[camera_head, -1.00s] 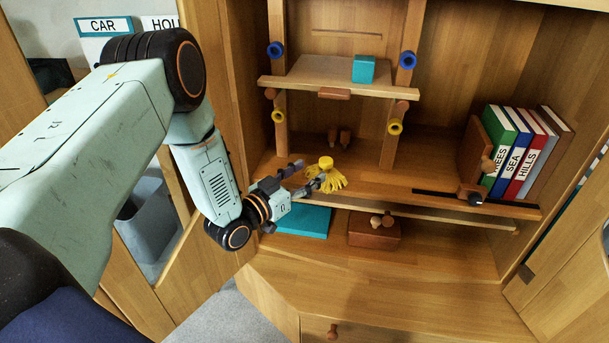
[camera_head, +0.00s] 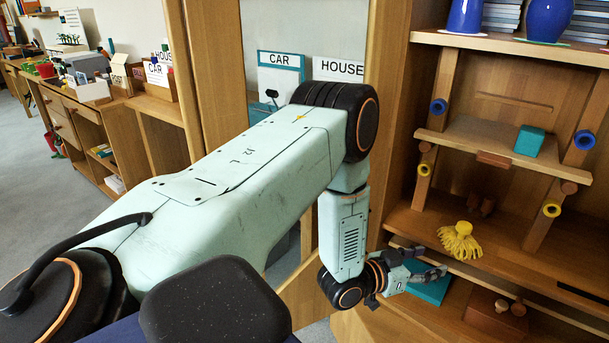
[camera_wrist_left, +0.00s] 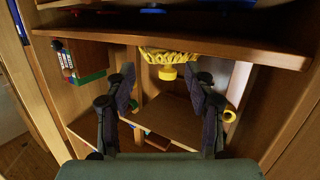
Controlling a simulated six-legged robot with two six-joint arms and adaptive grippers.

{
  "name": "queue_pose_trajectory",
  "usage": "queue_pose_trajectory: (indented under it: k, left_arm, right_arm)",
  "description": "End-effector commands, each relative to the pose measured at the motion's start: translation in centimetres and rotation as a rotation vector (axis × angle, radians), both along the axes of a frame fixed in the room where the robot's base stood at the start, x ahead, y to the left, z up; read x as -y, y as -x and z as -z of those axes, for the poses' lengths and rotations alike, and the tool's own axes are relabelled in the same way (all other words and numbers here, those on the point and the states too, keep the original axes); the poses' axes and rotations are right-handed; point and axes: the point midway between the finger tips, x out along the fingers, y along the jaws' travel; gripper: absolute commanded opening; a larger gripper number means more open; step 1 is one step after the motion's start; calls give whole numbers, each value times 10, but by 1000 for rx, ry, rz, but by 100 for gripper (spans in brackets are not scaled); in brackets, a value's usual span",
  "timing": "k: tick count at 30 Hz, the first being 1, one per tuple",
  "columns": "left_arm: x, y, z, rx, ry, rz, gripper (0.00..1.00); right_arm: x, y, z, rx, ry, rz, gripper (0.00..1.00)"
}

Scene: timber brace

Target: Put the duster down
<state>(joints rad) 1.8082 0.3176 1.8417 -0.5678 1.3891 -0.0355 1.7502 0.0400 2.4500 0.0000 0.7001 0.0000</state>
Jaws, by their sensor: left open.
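The yellow duster (camera_head: 459,241) rests on the middle shelf board (camera_head: 400,220) of the wooden cabinet, its strands spread around its round knob. In the left wrist view the duster (camera_wrist_left: 167,58) shows at the top, beyond the fingertips. My left gripper (camera_head: 430,262) is open and empty, a little to the left and in front of the duster, at the shelf's front edge. Its two spread fingers (camera_wrist_left: 165,82) show in the left wrist view with a gap to the duster. My right gripper is in neither view.
An upper shelf with a teal cube (camera_head: 529,141) stands on posts with blue and yellow rings. Below are a teal slab (camera_head: 430,289) and a brown box (camera_head: 495,312). A cabinet upright (camera_head: 385,120) stands close to my left arm.

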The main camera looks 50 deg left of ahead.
Motion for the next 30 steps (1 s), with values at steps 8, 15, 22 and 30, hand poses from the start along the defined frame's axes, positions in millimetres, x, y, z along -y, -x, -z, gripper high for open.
queue_pose_trajectory:
  k: [8, 15, 22, 30]
  left_arm:
    - [34, 192, 131, -786, -73, -98, 54]
    - [28, 349, 144, -1264, -168, -186, 54]
    - [23, 392, 138, -1386, -197, -216, 54]
    - [23, 391, 137, -1383, -196, -216, 54]
  right_arm:
    - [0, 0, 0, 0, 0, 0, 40]
    - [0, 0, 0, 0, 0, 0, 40]
    - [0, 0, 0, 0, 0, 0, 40]
    - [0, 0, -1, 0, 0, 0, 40]
